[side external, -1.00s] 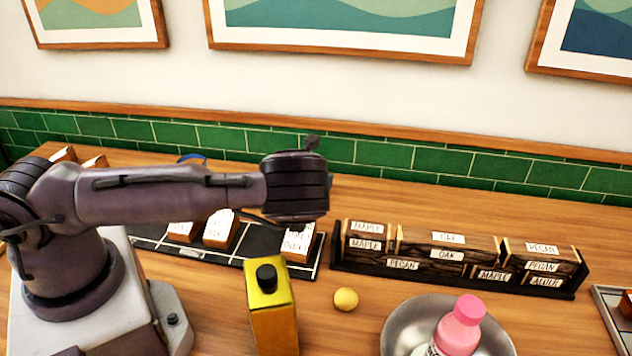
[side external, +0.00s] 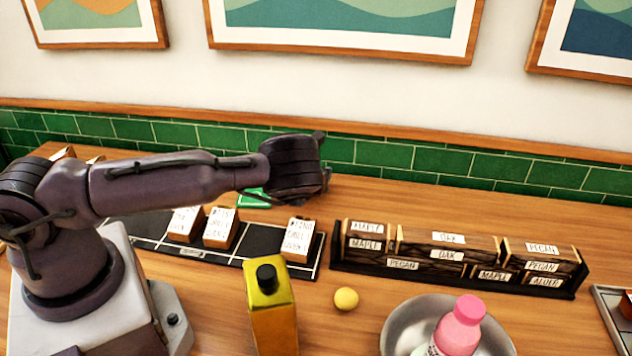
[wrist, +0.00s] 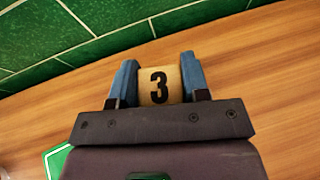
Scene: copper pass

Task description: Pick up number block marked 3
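The number block marked 3 (wrist: 159,88) is tan with a black numeral, seen in the wrist view. My gripper (wrist: 159,66) has its two blue fingers on either side of it, with no gap visible between fingers and block. It is shut on the block. In the wrist view, wooden counter and green tile show beyond the block. In the side view the gripper and block are hidden behind my arm, so the height above the counter is hard to tell.
A green patch (side external: 253,198) lies behind my arm.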

